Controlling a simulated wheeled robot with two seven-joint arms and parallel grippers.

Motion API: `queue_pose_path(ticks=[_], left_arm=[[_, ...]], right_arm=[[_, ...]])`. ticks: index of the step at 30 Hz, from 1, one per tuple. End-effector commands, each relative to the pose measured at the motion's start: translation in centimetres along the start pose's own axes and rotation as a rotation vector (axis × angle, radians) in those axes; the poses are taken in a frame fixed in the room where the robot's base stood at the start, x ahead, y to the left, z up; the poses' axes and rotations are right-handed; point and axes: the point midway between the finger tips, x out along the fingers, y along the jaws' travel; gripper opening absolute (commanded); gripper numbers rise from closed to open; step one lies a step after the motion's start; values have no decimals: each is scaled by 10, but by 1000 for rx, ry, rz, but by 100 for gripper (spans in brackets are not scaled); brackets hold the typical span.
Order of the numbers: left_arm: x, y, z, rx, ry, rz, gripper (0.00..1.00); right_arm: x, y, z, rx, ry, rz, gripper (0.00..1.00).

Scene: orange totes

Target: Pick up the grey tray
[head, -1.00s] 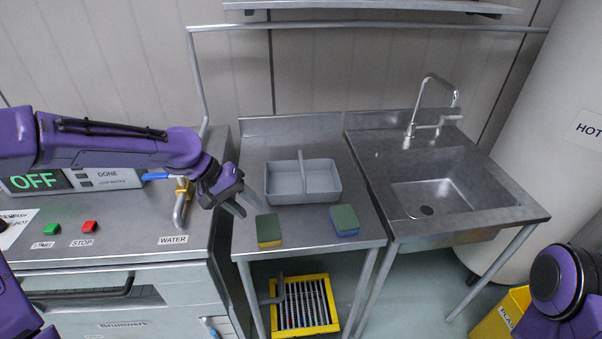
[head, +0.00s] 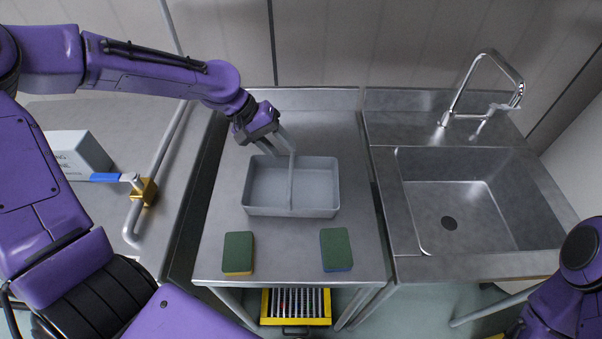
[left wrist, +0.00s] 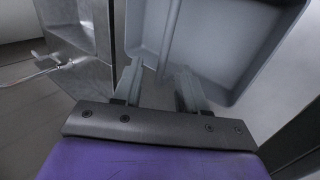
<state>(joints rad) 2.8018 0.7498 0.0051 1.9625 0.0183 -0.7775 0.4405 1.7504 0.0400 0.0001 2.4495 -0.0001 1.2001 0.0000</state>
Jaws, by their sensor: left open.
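The grey tray (head: 262,212) sits on the steel table in the middle of the head view. It has two compartments and a raised divider with a handle between them. My left gripper (head: 277,150) is open at the tray's far edge, close to the far end of the divider. In the left wrist view the two fingers (left wrist: 158,90) are apart, with the tray (left wrist: 225,45) just beyond them and the divider lying between them in the picture. I cannot tell whether the fingers touch it. Only part of my right arm shows at the lower right; its gripper is out of view.
Two green sponges, one left (head: 238,252) and one right (head: 336,248), lie on the table (head: 290,268) in front of the tray. A sink (head: 460,205) with a tap (head: 480,85) is at the right. A valve (head: 143,190) with a blue lever is at the left.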

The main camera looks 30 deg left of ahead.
Motion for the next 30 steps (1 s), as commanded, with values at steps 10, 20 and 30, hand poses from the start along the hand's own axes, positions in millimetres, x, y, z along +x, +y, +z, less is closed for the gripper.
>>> queue_pose_path(ticks=[10, 20, 30], left_arm=[[53, -3, -1, -8, -6, -2, 42], [92, -3, -2, -3, 0, -2, 42], [92, -3, -2, -2, -1, -3, 0]], right_arm=[[-6, 1, -2, 0, -1, 1, 43], [-11, 1, -4, 0, -1, 1, 43], [-11, 1, -4, 0, -1, 1, 43]])
